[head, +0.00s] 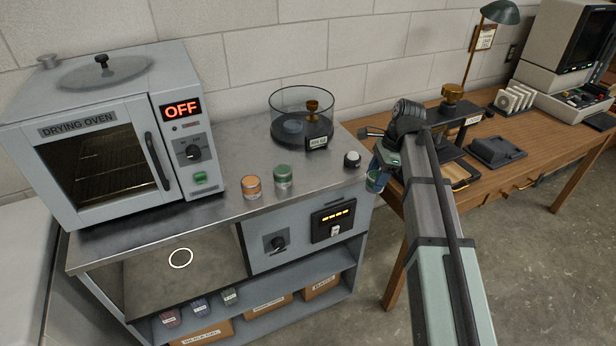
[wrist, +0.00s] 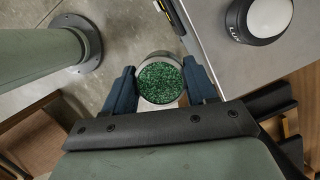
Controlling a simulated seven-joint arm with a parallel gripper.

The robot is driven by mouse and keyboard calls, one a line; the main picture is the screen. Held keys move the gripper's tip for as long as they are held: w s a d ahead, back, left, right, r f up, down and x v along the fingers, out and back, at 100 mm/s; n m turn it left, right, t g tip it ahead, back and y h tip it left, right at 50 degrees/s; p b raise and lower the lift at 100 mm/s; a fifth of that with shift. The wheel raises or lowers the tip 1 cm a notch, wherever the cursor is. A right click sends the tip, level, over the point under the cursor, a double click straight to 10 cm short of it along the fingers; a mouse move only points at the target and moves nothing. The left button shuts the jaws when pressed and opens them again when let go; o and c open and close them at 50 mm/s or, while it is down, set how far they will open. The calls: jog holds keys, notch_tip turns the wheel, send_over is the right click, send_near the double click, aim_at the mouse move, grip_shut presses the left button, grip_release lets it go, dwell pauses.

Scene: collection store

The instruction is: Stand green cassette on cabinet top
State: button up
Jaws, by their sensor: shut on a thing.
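The green cassette (wrist: 161,82) is a short round can with a pale rim and green grains in its top. It sits between the two blue fingers of my gripper (wrist: 163,88), which are shut on its sides. In the head view my gripper (head: 380,176) holds the cassette (head: 375,182) just off the right edge of the steel cabinet top (head: 225,160), over the gap before the wooden desk. An orange-banded can (head: 251,187) and another green-banded can (head: 283,176) stand upright on the cabinet top.
A drying oven (head: 105,130) reading OFF fills the left of the top. A clear round vessel (head: 302,118) stands at the back. A white-domed device (head: 352,160) sits near the right edge, also in the wrist view (wrist: 268,17). The top's front right is clear.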

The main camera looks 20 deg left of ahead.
jog(key=a+r+m+t, duration=0.2)
jog(key=a+r+m, duration=0.75)
jog(key=a, duration=0.65)
jog(key=shift+n, duration=0.75)
jog(key=shift+d+x, duration=0.2)
jog(key=shift+x, duration=1.15)
jog(key=shift+d+x, duration=0.2)
jog(key=shift+x, duration=1.15)
jog(key=shift+d+x, duration=0.25)
jog(key=shift+x, duration=1.1)
jog(key=shift+s+f, duration=0.15)
jog(key=shift+f, duration=0.15)
jog(key=o, duration=1.1)
jog(key=shift+c, duration=0.2)
jog(key=v, duration=1.2)
jog(key=shift+d+r, duration=0.1)
